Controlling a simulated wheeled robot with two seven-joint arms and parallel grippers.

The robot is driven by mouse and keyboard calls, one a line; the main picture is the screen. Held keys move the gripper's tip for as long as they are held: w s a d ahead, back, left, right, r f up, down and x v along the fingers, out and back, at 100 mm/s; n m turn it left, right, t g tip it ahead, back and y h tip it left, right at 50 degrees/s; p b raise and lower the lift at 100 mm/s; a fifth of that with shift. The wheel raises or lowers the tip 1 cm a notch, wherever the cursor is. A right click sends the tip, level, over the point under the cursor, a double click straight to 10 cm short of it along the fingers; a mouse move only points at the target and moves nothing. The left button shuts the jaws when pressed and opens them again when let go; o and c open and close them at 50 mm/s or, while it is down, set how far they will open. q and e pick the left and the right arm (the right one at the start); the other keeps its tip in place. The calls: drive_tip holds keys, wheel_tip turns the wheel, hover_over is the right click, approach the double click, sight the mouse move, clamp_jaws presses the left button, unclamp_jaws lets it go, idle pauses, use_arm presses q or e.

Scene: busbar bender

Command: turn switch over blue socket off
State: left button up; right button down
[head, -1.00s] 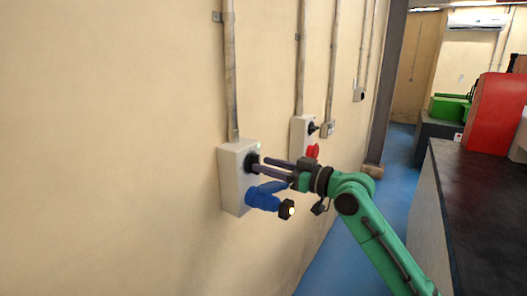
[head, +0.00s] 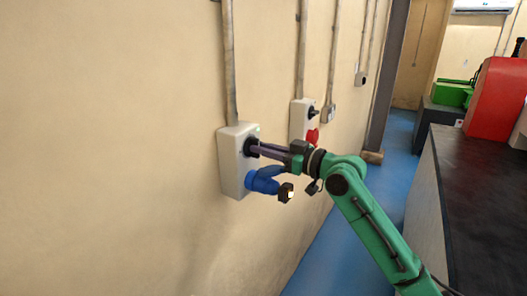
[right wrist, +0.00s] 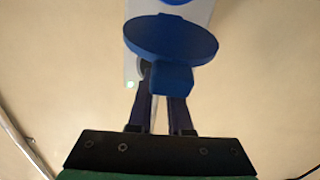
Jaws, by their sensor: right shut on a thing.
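A white switch box (head: 232,165) with a blue socket (head: 264,181) is fixed on the wall in the head view. The black rotary switch (head: 250,147) sits above the blue socket, on the same face. My right gripper (head: 258,148) reaches in from the right and is shut on the switch. In the right wrist view the blue socket (right wrist: 170,40) with its round lid covers much of the box, and my right gripper's fingers (right wrist: 158,90) run behind it. The switch is mostly hidden there. My left gripper is not in view.
A second box (head: 299,120) with a red socket (head: 312,136) is on the wall farther along. Blue floor (head: 320,262) lies open between wall and counter.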

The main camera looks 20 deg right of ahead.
drive_tip(key=n+b, duration=0.1)
drive_tip(key=b, duration=0.1)
drive_tip(key=n+b, duration=0.1)
drive_tip(key=n, duration=0.1)
drive_tip(key=shift+f+n+b, duration=0.2)
drive_tip(key=shift+n+b, duration=0.1)
drive_tip(key=shift+b, duration=0.05)
drive_tip(key=n+b, duration=0.2)
drive_tip(key=n, duration=0.2)
drive_tip(key=shift+s+a+n+b, duration=0.1)
drive_tip(key=shift+n+b, duration=0.2)
drive_tip(key=n+b, duration=0.1)
drive_tip(key=n, duration=0.3)
drive_tip(key=shift+n, duration=0.3)
drive_tip(key=shift+a+n+b, duration=0.1)
drive_tip(key=shift+n+b, duration=0.45)
drive_tip(key=shift+n, duration=1.65)
drive_tip(key=shift+f, duration=0.1)
drive_tip(key=c, duration=0.8)
unclamp_jaws()
drive_tip(key=shift+s, duration=0.1)
drive_tip(key=shift+c, duration=0.2)
